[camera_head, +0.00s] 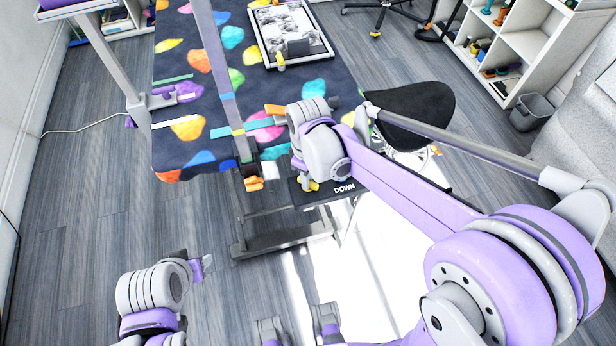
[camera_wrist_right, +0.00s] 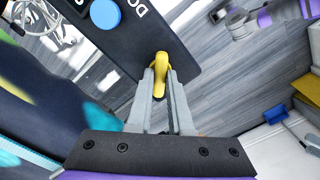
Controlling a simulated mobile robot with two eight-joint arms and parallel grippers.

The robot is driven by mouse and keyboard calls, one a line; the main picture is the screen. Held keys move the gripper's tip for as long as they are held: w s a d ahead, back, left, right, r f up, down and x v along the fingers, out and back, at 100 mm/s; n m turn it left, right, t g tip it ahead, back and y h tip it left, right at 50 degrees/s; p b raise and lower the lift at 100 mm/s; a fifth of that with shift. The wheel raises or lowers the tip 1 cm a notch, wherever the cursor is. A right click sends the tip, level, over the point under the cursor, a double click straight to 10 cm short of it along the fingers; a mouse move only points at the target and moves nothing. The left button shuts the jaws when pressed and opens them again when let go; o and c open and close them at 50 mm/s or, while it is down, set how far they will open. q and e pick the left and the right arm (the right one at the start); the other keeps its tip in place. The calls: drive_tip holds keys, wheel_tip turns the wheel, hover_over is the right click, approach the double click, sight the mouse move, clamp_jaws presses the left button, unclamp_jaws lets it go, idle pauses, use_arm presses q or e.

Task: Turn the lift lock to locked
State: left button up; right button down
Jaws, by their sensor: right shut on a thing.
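The lift lock is a small yellow lever (camera_wrist_right: 160,66) on a dark control panel (camera_wrist_right: 122,50) under the grooming table's near edge. In the wrist view my right gripper (camera_wrist_right: 161,80) has its two grey fingers closed on the lever, one on each side. In the head view the yellow lever (camera_head: 311,186) shows just below my right wrist, left of the word DOWN on the panel (camera_head: 345,196); most of the fingers are hidden there. My left gripper (camera_head: 205,267) hangs over the floor at lower left, away from the table; its finger gap is unclear.
The grooming table's colourful patterned top (camera_head: 215,140) lies just beyond the panel, with an upright post (camera_head: 222,85) at its near edge. A black stool seat (camera_head: 415,112) stands to the right. A blue button (camera_wrist_right: 105,15) is on the panel. Floor at left is clear.

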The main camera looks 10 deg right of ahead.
drive_tip(key=n, duration=0.4)
drive_tip(key=shift+n, duration=0.3)
drive_tip(key=shift+n+b, duration=0.35)
drive_tip(key=shift+n, duration=1.85)
drive_tip(key=c, duration=0.8)
unclamp_jaws()
wheel_tip(320, 180, up, 11)
drive_tip(key=shift+f+p, duration=0.1)
drive_tip(key=shift+p, duration=0.45)
